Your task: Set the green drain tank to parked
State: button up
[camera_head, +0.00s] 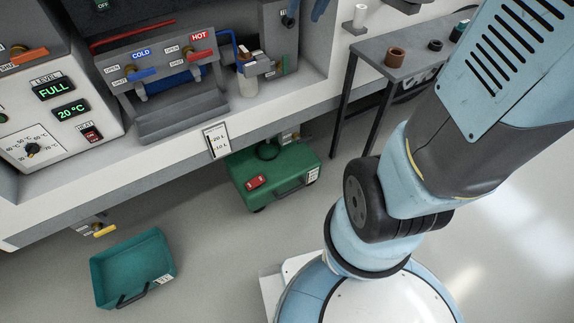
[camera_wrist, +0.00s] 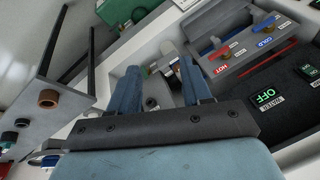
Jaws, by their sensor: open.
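The green drain tank (camera_head: 280,191) stands on the floor under the front edge of the bench in the head view. It has a red cap or latch on top, a dark handle on its near side and a white label at its right end. A dark round fitting is above its back. In the wrist view a green body (camera_wrist: 122,10) shows at the top edge, partly cut off. My gripper (camera_wrist: 160,73) is open, its two blue fingers apart over the bench with nothing clearly held. It is well above and away from the tank.
An open teal tray (camera_head: 133,268) lies on the floor at left, below a yellow-handled valve (camera_head: 104,231). The bench holds a HOT/COLD valve panel (camera_head: 160,62) and a FULL display (camera_head: 54,90). A grey side table (camera_head: 410,65) stands at right. Floor between tray and tank is clear.

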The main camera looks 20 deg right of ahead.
jog(key=w+d+f+m+g+y, duration=0.1)
jog(key=w+f+m, duration=0.1)
jog(key=w+f, duration=0.9)
jog(key=w+d+f+m+y, duration=0.1)
jog(key=w+d+f+m, duration=0.1)
jog(key=w+f, duration=0.95)
jog(key=m+g, duration=0.2)
jog(key=m, duration=0.7)
send_near(292, 191)
jog(key=x, duration=0.8)
jog(key=shift+w+a+f, duration=0.15)
jog(key=shift+f, duration=0.2)
grip_shut()
